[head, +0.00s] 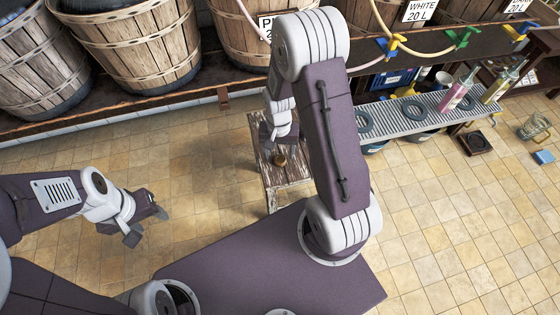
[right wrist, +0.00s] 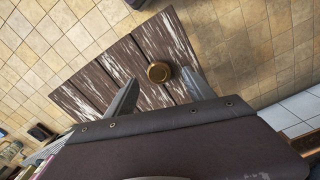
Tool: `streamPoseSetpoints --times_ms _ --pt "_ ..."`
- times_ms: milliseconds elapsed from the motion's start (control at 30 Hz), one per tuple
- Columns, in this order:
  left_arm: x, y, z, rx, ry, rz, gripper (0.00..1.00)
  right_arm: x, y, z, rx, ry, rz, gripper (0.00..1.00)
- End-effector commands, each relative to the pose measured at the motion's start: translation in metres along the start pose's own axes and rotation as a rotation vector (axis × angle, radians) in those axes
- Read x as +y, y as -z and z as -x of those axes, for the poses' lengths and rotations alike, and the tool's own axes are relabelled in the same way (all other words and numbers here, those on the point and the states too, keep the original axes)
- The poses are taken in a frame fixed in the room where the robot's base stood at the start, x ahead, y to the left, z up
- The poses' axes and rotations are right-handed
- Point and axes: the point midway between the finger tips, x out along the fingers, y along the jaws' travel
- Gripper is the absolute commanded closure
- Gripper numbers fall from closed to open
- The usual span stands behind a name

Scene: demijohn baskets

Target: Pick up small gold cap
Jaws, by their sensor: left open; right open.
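The small gold cap (right wrist: 159,72) lies on the worn wooden stool top (right wrist: 95,75), near its edge, in the right wrist view. It also shows in the head view (head: 280,160), just below my right gripper (head: 276,140). In the right wrist view my right gripper (right wrist: 158,92) is open, with one finger on each side of the cap and the cap a little beyond the line between the fingertips. I cannot tell the height of the fingers above the wood. My left gripper (head: 148,220) is open and empty over the tiled floor at the left.
Wooden baskets (head: 130,45) stand on a shelf along the back. A ribbed metal rack (head: 425,115) with dark rings and a pink bottle (head: 456,93) is at the right. A small dark stand (head: 474,143) and a blue block (head: 543,156) lie on the floor.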

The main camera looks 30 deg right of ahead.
Motion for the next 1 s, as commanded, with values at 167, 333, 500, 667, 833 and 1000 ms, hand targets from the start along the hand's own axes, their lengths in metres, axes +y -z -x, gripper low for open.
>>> streamPoseSetpoints --times_ms 167,333,500,667,833,1000 --pt "-0.001 -0.003 -0.028 0.000 0.000 0.000 0.48 0.004 0.002 -0.040 -0.003 -0.002 0.000 0.37" --pt "-0.001 -0.003 -0.027 0.000 0.000 0.000 0.48 0.003 0.003 -0.043 0.000 0.000 0.000 0.37" --pt "-0.001 -0.003 -0.027 0.000 0.000 0.000 0.48 0.003 0.003 -0.042 0.000 0.000 0.000 0.60" --pt "-0.001 -0.003 -0.027 0.000 0.000 0.000 0.48 0.003 0.003 -0.042 0.000 0.000 0.000 1.00" --pt "-0.001 -0.003 -0.026 0.000 0.000 0.000 0.48 0.003 0.003 -0.042 0.000 0.000 0.000 1.00" --pt "0.000 -0.001 -0.012 0.000 0.000 0.000 0.48 0.003 0.003 -0.018 0.002 0.001 0.000 1.00"
